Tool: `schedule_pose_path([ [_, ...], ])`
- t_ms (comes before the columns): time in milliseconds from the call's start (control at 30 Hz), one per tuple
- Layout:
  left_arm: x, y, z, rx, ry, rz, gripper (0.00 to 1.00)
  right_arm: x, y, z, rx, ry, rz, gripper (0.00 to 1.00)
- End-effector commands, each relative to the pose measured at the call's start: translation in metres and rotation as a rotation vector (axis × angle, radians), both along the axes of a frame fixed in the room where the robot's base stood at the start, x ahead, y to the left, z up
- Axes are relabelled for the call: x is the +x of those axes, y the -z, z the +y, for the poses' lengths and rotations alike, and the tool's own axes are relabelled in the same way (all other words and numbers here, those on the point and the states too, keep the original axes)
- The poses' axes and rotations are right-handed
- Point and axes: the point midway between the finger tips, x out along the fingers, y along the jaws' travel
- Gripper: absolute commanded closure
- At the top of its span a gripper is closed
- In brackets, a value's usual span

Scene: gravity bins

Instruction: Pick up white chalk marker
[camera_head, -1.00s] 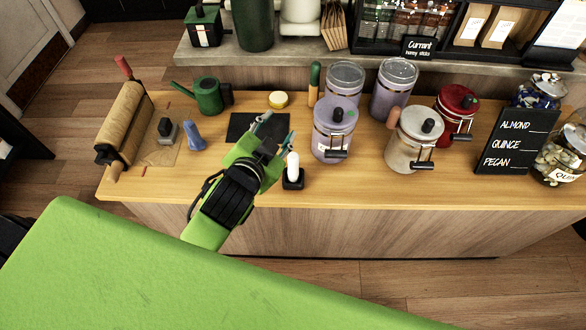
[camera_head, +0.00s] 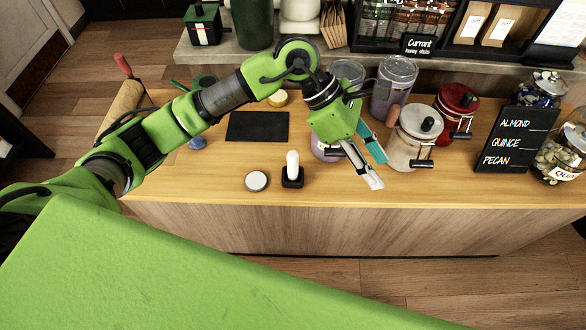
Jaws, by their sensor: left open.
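A white, rounded upright piece, which looks like the white chalk marker (camera_head: 292,161), stands in a small black holder (camera_head: 293,181) near the counter's front edge. My left gripper (camera_head: 377,171) is open and empty, to the right of the marker and apart from it. Its fingers point down and right, in front of the lilac canister (camera_head: 325,150) and left of the cream canister (camera_head: 408,145). My left arm reaches across from the left and hides part of the counter's back. My right gripper is not in view.
A round white-topped disc (camera_head: 257,181) lies left of the holder, with a black mat (camera_head: 257,126) behind it. A red canister (camera_head: 456,108) and black price board (camera_head: 515,140) stand to the right.

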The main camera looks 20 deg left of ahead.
Motion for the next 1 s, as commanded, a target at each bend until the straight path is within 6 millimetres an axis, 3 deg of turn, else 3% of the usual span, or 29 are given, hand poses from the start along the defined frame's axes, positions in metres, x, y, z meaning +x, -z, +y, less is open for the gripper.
schedule_pose_path([
  [33,0.017,0.011,0.033,0.148,0.016,-0.051,0.59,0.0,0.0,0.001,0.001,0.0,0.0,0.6],
  [100,0.033,0.021,0.077,0.331,0.03,-0.089,0.59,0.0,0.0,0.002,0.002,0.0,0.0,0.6],
  [200,0.051,0.023,0.13,0.534,0.032,-0.12,0.59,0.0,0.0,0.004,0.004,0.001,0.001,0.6],
  [333,0.062,0.017,0.173,0.689,0.025,-0.128,0.59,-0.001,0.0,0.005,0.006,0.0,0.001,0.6],
  [500,0.063,0.03,0.187,0.743,0.023,-0.122,0.59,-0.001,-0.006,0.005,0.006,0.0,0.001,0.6],
  [800,0.063,0.085,0.186,0.739,0.023,-0.122,0.59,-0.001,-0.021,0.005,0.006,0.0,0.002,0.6],
  [1000,0.063,0.101,0.186,0.737,0.024,-0.126,0.59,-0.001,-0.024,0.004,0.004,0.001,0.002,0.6],
])
